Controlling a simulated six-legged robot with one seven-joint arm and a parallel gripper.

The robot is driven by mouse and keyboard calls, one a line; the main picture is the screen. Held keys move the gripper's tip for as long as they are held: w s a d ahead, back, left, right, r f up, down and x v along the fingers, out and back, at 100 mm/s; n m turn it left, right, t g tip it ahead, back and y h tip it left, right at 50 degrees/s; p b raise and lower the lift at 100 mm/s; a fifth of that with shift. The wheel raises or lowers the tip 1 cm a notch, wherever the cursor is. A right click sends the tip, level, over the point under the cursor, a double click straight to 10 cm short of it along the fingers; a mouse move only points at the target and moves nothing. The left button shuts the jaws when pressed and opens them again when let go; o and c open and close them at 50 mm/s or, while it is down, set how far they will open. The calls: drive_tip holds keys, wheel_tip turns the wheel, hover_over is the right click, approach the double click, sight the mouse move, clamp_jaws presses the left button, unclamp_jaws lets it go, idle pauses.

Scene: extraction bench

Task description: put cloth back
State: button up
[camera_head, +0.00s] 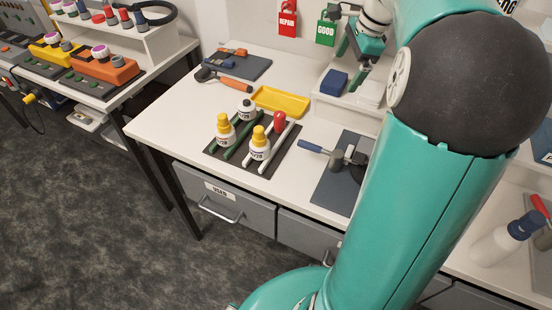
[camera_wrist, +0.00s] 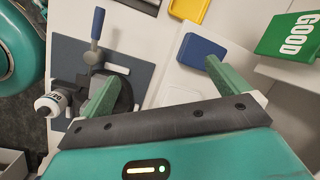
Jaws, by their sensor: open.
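My gripper (camera_head: 349,62) hangs over the white raised tray at the back of the bench. In the wrist view its two green fingers (camera_wrist: 160,75) are spread apart with nothing between them. A blue block-like piece (camera_head: 335,82) lies on the tray, left of and below the fingers; it also shows in the wrist view (camera_wrist: 202,52), just beyond the fingers. A pale, flat folded piece (camera_head: 371,92) lies to its right on the tray; it may be the cloth, but I cannot tell for sure. Neither piece is gripped.
A dark rack (camera_head: 240,148) holds several bottles. A yellow tray (camera_head: 280,101) stands behind it. A dark mat (camera_head: 330,185) bears a blue-handled tool (camera_head: 318,151). Red (camera_head: 288,22) and green (camera_head: 326,33) tags hang on the wall. The bench's front left is clear.

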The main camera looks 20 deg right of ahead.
drive_tip(key=s+a+r+n+t+h, duration=0.1)
drive_tip(key=s+a+n, duration=0.4)
drive_tip(key=a, duration=0.4)
drive_tip(key=s+a+n+h, duration=0.1)
drive_tip(key=s+a+n, duration=0.1)
drive_tip(key=a+n, duration=0.6)
drive_tip(key=s+a+f+n+t, duration=0.1)
drive_tip(key=s+a+f+n, duration=0.4)
drive_tip(key=s+a+n, duration=0.3)
drive_tip(key=shift+s+a+t+y, duration=0.3)
drive_tip(key=shift+s+a+t, duration=0.1)
drive_tip(key=shift+s+a, duration=0.95)
drive_tip(key=shift+a, duration=0.1)
